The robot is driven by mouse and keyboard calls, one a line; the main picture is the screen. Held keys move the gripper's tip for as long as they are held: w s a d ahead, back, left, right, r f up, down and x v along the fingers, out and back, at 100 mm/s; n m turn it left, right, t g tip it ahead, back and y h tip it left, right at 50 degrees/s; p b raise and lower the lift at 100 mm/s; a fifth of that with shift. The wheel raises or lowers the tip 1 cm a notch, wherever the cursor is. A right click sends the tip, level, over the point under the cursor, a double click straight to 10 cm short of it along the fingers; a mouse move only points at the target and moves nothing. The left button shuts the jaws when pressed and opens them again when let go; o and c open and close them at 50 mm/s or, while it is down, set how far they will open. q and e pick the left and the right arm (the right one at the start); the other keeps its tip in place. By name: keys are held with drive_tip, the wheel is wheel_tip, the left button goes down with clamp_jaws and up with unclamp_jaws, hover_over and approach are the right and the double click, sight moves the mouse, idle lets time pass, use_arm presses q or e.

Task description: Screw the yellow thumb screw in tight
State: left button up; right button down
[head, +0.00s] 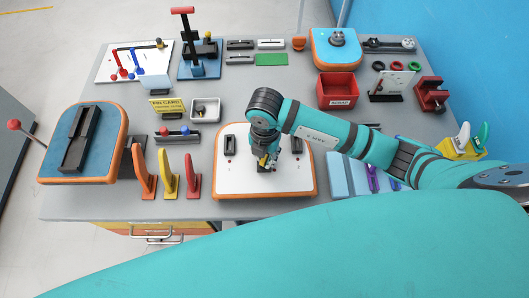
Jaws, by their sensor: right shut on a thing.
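My right gripper (268,163) points down over the middle of a white board with an orange rim (232,186). It is shut on the yellow thumb screw (263,160), of which only a small yellow patch shows between the dark fingers. The rest of the screw and the spot under it are hidden by the gripper, so I cannot tell how deep it sits. My left gripper is not in view.
Orange, yellow and red upright clips (168,178) stand left of the board. A blue board with a black rail (118,145) is further left. A red scrap bin (337,92) stands behind, to the right. Purple-marked pale blue panels (340,178) lie to the right under my arm.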

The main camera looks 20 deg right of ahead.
idle(0.3)
drive_tip(key=shift+s+m+p, duration=0.1)
drive_tip(key=shift+m+p, duration=0.45)
drive_tip(key=shift+m, duration=1.15)
drive_tip(key=shift+p, duration=0.3)
drive_tip(key=shift+r+m+p, duration=0.1)
drive_tip(key=shift+m+p, duration=0.35)
drive_tip(key=shift+m, duration=0.55)
drive_tip(key=shift+d+m, duration=0.1)
drive_tip(key=shift+m, duration=0.6)
drive_tip(key=shift+s+p, duration=0.1)
drive_tip(key=shift+p, duration=0.2)
